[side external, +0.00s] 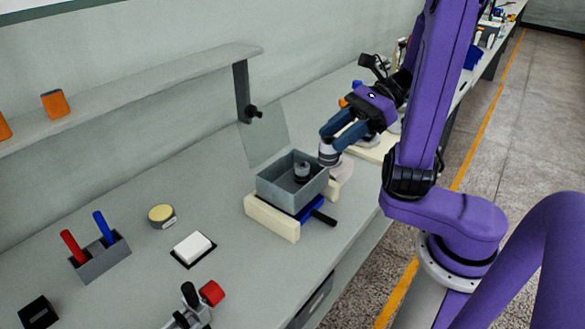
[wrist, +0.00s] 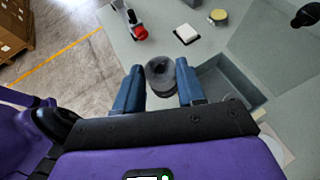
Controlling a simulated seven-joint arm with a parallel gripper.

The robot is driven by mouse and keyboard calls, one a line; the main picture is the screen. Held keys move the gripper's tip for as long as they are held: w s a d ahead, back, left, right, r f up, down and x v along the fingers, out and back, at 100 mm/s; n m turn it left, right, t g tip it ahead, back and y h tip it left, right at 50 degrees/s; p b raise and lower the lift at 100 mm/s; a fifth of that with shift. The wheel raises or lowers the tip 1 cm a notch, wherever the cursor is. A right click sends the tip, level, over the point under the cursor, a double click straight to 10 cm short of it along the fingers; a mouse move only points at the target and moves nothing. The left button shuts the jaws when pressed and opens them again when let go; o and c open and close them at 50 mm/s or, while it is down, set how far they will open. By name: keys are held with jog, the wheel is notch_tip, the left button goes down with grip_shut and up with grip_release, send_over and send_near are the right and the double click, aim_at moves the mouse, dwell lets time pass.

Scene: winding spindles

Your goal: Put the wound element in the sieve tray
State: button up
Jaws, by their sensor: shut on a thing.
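My gripper (side external: 338,138) is shut on a grey cylindrical wound element (side external: 329,156) with a pale band. The wrist view shows the element's dark round end (wrist: 160,72) between my two blue fingers. The grey open-topped box, which looks like the sieve tray (side external: 278,194), stands on cream blocks with a blue part beneath. The element is at the tray's right side in the side view, apparently above its rim; the exact gap is unclear. The tray (wrist: 243,79) lies right of my fingers in the wrist view.
A clear panel (side external: 265,135) stands behind the tray. A white block (side external: 193,247), a yellow-topped round tin (side external: 161,215) and a grey holder (side external: 101,262) with red and blue sticks are to the left. A red-knobbed device (side external: 210,293) is near the front. Bench between them is clear.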

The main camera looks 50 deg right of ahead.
jog(key=shift+w+a+f, duration=0.1)
jog(key=shift+w+f, duration=2.7)
jog(key=shift+f, duration=0.15)
jog(key=shift+w+a+f, duration=0.1)
jog(key=shift+w+f, duration=2.7)
jog(key=shift+f, duration=0.15)
jog(key=shift+f, duration=0.6)
jog(key=o, duration=1.1)
jog(key=shift+c, duration=0.2)
jog(key=shift+r, duration=0.1)
